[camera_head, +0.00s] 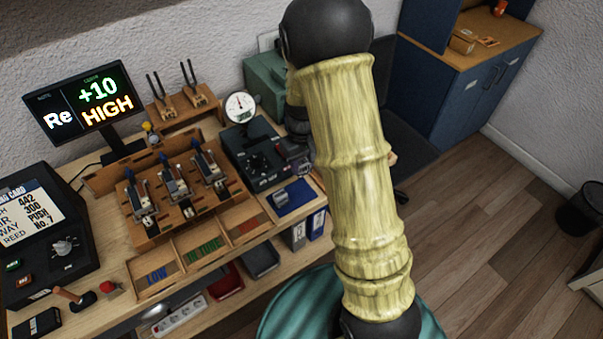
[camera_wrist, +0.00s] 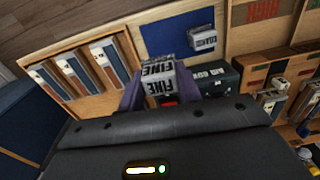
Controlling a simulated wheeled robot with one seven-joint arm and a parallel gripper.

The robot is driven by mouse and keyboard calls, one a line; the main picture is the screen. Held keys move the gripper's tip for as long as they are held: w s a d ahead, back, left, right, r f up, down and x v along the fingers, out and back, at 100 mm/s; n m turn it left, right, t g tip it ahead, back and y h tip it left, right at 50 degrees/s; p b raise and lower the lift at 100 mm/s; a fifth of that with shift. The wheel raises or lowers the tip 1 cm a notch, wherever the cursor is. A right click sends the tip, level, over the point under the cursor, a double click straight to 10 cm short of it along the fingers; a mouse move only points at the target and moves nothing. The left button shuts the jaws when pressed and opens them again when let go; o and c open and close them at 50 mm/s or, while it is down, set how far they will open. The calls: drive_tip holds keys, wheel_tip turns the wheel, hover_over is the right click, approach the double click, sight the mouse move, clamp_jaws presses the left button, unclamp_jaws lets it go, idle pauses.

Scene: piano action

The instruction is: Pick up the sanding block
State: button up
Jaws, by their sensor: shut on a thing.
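A small pale sanding block (camera_wrist: 158,72) with "FINE" in dark letters sits between the two purplish fingers of my gripper (camera_wrist: 160,88) in the wrist view. My gripper is shut on it, with a finger against each side. A second pale block (camera_wrist: 201,38) with dark lettering, seemingly "COARSE", lies on the blue mat (camera_wrist: 160,25) just beyond. The blue mat also shows in the head view (camera_head: 304,201), with a small block (camera_head: 280,195) on it.
A dark case (camera_wrist: 218,78) stands close right of the gripper in the wrist view. A wooden tray with several reed-like pieces (camera_wrist: 72,72) is at left. In the head view, a dial gauge (camera_head: 240,106), a wooden rack (camera_head: 150,228) and a monitor (camera_head: 82,103) crowd the bench.

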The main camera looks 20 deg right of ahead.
drive_tip(key=shift+r, duration=0.45)
drive_tip(key=shift+o, duration=1.2)
drive_tip(key=shift+c, duration=0.6)
